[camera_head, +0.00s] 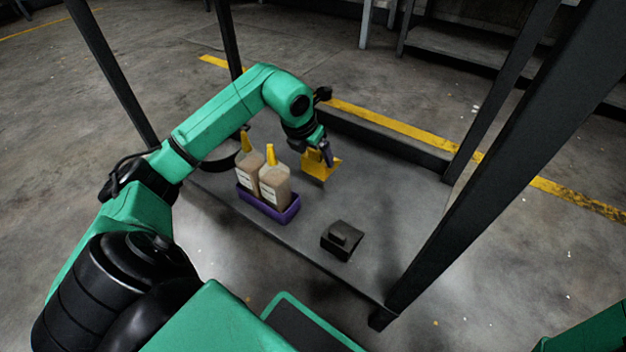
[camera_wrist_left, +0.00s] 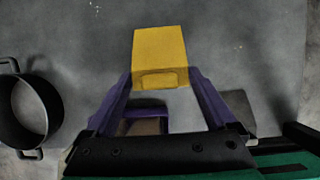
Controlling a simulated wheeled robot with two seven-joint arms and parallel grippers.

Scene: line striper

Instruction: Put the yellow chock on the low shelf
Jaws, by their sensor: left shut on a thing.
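The yellow chock (camera_head: 319,165) is held in my left gripper (camera_head: 322,150) over the far middle part of the low grey shelf (camera_head: 395,205). In the left wrist view, the chock (camera_wrist_left: 160,55) sits between the tips of the two purple fingers (camera_wrist_left: 160,78), and the left gripper is shut on it. The shelf surface (camera_wrist_left: 240,45) shows around it. I cannot tell whether the chock's underside touches the shelf. My right gripper is not in view; only a green arm part shows at the lower right.
Two bottles with yellow nozzles (camera_head: 274,184) stand in a purple tray (camera_head: 268,208) left of the chock. A black chock-like block (camera_head: 341,240) lies near the front edge. A black pot (camera_wrist_left: 28,110) is at the left. Dark posts (camera_head: 500,150) frame the shelf; its right part is clear.

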